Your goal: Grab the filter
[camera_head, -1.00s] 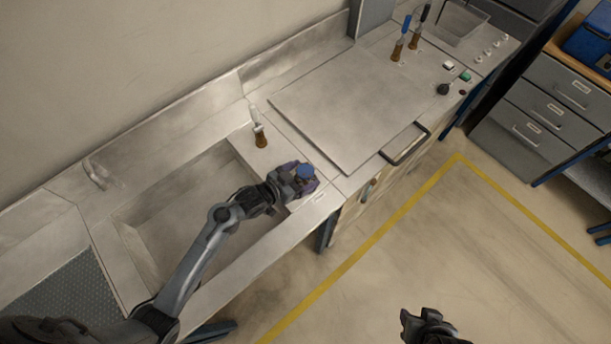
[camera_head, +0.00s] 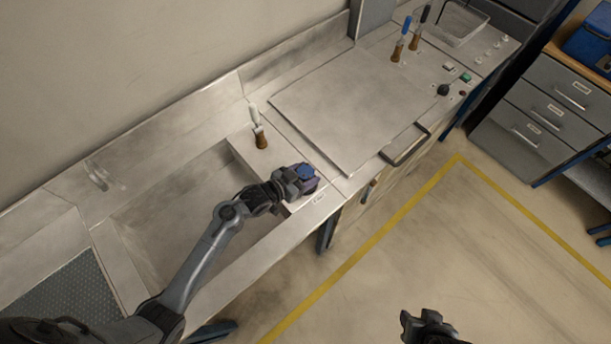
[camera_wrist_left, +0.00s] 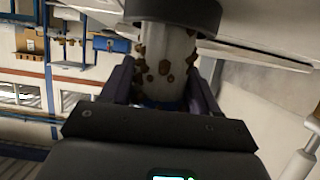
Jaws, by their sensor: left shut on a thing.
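The filter appears to be the pale cylinder with brown rust spots (camera_wrist_left: 168,70) and a dark collar in the left wrist view. It stands between the two purple fingers of my left gripper (camera_wrist_left: 165,85), which is shut on it. The rest of the filter is hidden there by the gripper. My right gripper (camera_head: 424,322) is at the bottom edge, over the floor and away from the bench. Its jaw opening is unclear.
The sink basin (camera_head: 175,215) is empty. Two more valves (camera_head: 399,48) stand at the back.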

